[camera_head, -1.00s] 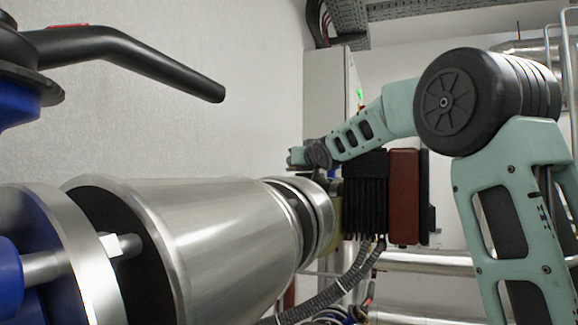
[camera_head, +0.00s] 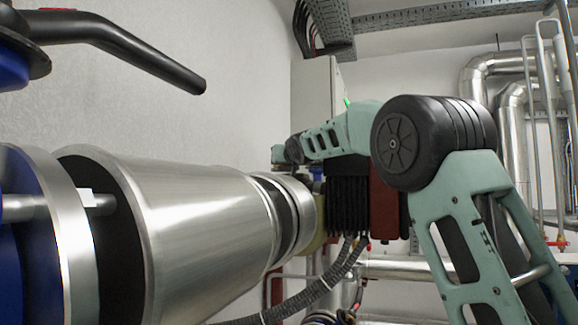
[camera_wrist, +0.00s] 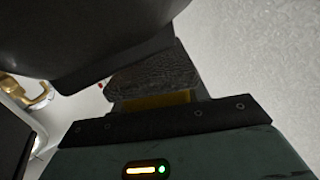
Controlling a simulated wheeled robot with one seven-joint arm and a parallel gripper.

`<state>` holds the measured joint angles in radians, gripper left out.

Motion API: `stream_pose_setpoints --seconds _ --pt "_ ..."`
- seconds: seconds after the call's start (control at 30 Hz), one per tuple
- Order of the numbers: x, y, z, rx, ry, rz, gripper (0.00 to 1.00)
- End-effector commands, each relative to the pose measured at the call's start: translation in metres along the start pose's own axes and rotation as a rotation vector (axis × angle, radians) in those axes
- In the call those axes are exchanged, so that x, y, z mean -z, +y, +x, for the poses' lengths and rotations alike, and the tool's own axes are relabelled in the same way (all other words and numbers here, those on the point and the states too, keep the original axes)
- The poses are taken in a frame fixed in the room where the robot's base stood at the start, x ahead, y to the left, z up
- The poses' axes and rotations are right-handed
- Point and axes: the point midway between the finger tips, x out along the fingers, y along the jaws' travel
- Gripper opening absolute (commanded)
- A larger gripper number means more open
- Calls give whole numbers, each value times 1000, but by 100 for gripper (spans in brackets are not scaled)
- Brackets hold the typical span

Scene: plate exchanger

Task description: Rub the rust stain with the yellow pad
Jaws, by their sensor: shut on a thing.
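The yellow pad (camera_wrist: 157,100) shows as a short yellow strip in the wrist view, partly hidden by dark parts. My gripper (camera_wrist: 153,84) is shut on it; the fingers are dark and hard to tell apart. A dark grey, rough-surfaced piece lies just above the strip; I cannot tell whether it belongs to the pad. In the head view my arm reaches left past the far end of the steel cylinder, and the pad cannot be made out there. I cannot make out the rust stain in either view.
A large steel cylinder (camera_head: 205,225) fills the lower left. A black lever handle (camera_head: 130,40) juts in at upper left. A grey cabinet (camera_head: 316,95) stands on the back wall. Black corrugated hoses (camera_head: 318,290) hang below. Steel pipes (camera_head: 508,115) stand at right.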

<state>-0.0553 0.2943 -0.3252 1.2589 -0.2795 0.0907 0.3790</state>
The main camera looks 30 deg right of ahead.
Motion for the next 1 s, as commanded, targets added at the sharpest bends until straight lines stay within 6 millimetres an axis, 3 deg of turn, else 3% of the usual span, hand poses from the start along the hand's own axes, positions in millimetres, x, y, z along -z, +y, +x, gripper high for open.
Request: stream_pose_setpoints --seconds 0.43,1.0 --pt "5 -5 1 6 0 -3 22" --pt "58 -6 -1 7 0 -5 22"
